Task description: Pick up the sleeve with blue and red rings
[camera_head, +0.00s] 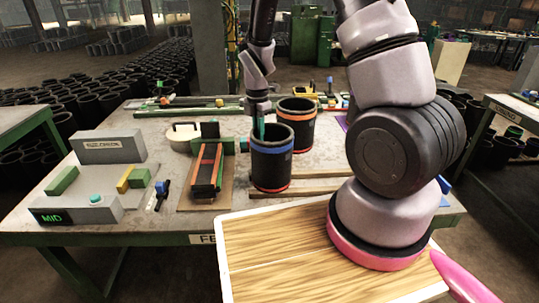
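The sleeve with blue and red rings (271,168) stands upright on the table. It is black, with a blue ring near the top and a red ring at the bottom. My gripper (260,132) points down at the back left of its open top. A teal fingertip shows near the far rim. I cannot tell whether the fingers are around the sleeve's wall or touching it, or how far apart they are. A second black sleeve with orange rings (297,119) stands just behind and to the right.
A grey device with a lit MID display (75,211) is on the left of the table (160,222). A wooden strip (308,187) lies beside the sleeve's base. My arm covers the table's right part.

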